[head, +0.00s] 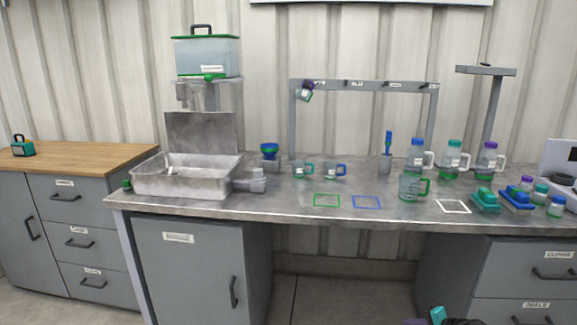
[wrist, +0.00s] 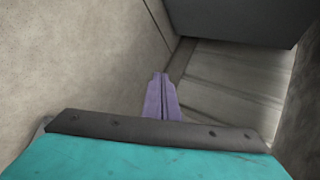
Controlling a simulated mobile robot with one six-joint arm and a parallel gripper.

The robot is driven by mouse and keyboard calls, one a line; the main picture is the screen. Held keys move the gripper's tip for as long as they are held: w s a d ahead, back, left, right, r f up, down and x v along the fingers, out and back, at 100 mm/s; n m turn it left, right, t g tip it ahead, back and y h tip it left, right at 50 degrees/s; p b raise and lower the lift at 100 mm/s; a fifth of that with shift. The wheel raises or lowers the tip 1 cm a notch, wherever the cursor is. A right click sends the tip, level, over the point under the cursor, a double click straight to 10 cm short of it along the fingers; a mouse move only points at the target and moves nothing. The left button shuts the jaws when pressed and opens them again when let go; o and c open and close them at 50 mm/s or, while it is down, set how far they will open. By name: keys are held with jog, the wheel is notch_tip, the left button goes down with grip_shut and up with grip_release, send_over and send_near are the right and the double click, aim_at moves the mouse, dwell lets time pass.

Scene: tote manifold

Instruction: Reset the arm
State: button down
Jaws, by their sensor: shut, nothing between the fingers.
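My gripper (wrist: 161,78) shows in the wrist view as two purple fingers lying together, shut, with nothing between them. It hangs low, over the floor, with grey cabinet surfaces around it. In the head view only a small teal and dark part of my arm shows at the bottom edge, right of the middle, below the bench (head: 300,207). The fingertips are not visible in that view. My gripper touches nothing that I can see.
Cabinets stand below, left (head: 203,265) and right (head: 520,280). The space between them is open.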

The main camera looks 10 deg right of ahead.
jog(key=s+a+f+n+g+y+p, duration=0.1)
jog(key=s+a+f+n+g+p, duration=0.15)
jog(key=a, duration=0.85)
jog(key=s+a+f+n+g+p, duration=0.2)
jog(key=s+a+f+g, duration=0.15)
jog(key=a, duration=0.75)
jog(key=s+a+f+n+g+y+p, duration=0.1)
jog(key=s+a+f+n+g+p, duration=0.15)
jog(key=a, duration=0.85)
jog(key=s+a+n+g+h+p, duration=0.3)
jog(key=s+a, duration=0.3)
jog(key=s, duration=0.5)
jog(key=s+a+n+g+h+p, duration=0.2)
jog(key=s+a+n+g+p, duration=0.1)
jog(key=s, duration=0.9)
jog(key=shift+a+r+n+g+h, duration=0.2)
jog(key=shift+a+n+g+h, duration=0.25)
jog(key=shift+a+n, duration=0.7)
jog(key=shift+a+m, duration=0.25)
